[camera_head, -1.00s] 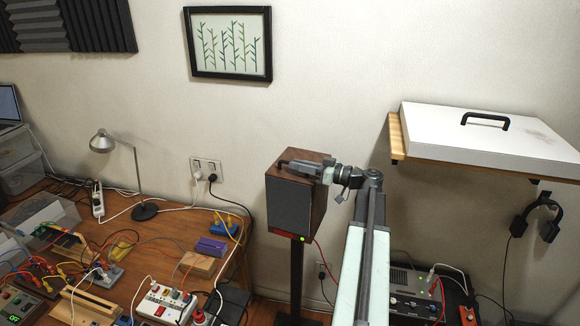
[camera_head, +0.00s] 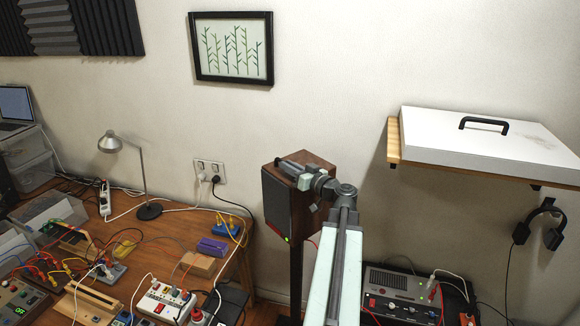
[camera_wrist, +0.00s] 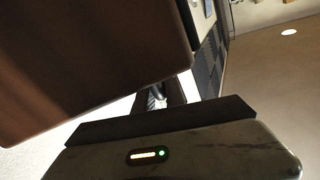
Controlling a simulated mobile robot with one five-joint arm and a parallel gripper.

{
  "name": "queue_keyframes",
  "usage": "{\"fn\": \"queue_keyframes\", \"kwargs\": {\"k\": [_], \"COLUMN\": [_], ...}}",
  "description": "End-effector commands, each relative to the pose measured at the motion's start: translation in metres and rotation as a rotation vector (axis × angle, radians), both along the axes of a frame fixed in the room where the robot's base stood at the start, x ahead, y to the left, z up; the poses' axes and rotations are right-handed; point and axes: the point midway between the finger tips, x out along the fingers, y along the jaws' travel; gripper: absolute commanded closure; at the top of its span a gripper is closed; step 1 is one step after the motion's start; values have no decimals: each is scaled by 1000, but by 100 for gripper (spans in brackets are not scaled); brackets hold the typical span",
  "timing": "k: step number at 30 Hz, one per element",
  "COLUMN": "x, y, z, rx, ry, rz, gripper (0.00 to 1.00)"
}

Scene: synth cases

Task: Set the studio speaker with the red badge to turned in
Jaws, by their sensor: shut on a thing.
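The studio speaker (camera_head: 276,203) stands on a dark stand in the middle of the head view. It has a brown wooden cabinet and a dark front facing left of the camera. A small red mark shows low on its front, beside a green light. My gripper (camera_head: 284,163) is at the speaker's top and shut on it; the fingertips are hard to make out. In the wrist view, the brown cabinet (camera_wrist: 85,60) fills the upper left, close to my gripper (camera_wrist: 163,95). The contact itself is partly hidden there.
A wooden table (camera_head: 160,232) with cables and small devices is at the left. A shelf (camera_head: 393,140) with a white lidded case is at the right, headphones (camera_head: 540,222) hanging below. A grey device (camera_head: 400,283) stands low at the right, near my arm.

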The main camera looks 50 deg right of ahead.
Motion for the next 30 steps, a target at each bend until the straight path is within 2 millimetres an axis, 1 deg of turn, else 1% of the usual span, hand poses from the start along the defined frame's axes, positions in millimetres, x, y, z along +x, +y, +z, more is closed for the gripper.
{"fn": "queue_keyframes", "kwargs": {"k": [4, 5, 6, 7, 17, 20, 24, 27, 30], "x": [0, -1, -1, -2, -7, -21, -49, -66, -76], "y": [-1, -1, -2, -2, -4, -2, 3, 5, 6], "z": [2, 2, 2, 2, 1, 1, 1, 1, 1], "rx": [2, 3, 2, 2, 2, 2, 2, 2, 2], "ry": [-5, -5, -5, -5, -4, -3, -3, -5, -5], "rz": [5, 4, 3, 2, -4, -7, -6, -5, -5], "gripper": [100, 83, 72, 66, 66, 66, 66, 66, 66]}}
